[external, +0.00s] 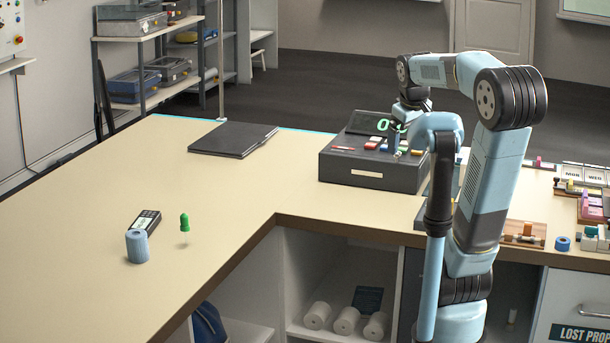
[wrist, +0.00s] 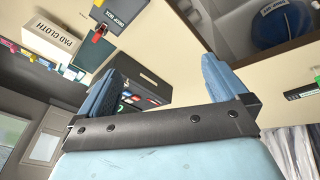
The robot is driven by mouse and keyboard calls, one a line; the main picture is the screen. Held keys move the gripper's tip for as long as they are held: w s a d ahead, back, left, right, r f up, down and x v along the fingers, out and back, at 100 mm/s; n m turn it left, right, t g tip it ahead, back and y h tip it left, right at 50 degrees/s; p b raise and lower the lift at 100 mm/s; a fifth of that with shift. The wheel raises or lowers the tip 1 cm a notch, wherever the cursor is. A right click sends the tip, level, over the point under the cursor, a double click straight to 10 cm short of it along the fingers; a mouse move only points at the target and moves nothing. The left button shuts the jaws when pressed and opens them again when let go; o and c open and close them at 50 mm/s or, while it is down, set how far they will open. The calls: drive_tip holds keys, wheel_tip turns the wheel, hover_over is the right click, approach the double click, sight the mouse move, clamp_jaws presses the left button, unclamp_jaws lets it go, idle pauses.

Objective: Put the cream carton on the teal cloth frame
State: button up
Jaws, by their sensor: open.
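In the wrist view a pale, cream-white box lettered "PAD CLOTH" (wrist: 50,38) stands at the upper left, apart from my gripper. It may be the cream carton; I cannot pick it out in the external view.
The dark box (external: 365,182) carries several small coloured items. A black folder (external: 232,139), a blue cylinder (external: 137,247), a green peg (external: 184,223) and a small dark device (external: 146,220) lie on the left bench. Small trays crowd the right. The left bench is mostly clear.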

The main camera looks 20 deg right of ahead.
drive_tip(key=s+a+f+m+t+y, duration=0.1)
drive_tip(key=s+a+f, duration=0.3)
drive_tip(key=s, duration=0.6)
drive_tip(key=shift+a+m+t+y, duration=0.3)
drive_tip(key=shift+a+m+t, duration=0.1)
drive_tip(key=shift+a+m, duration=0.3)
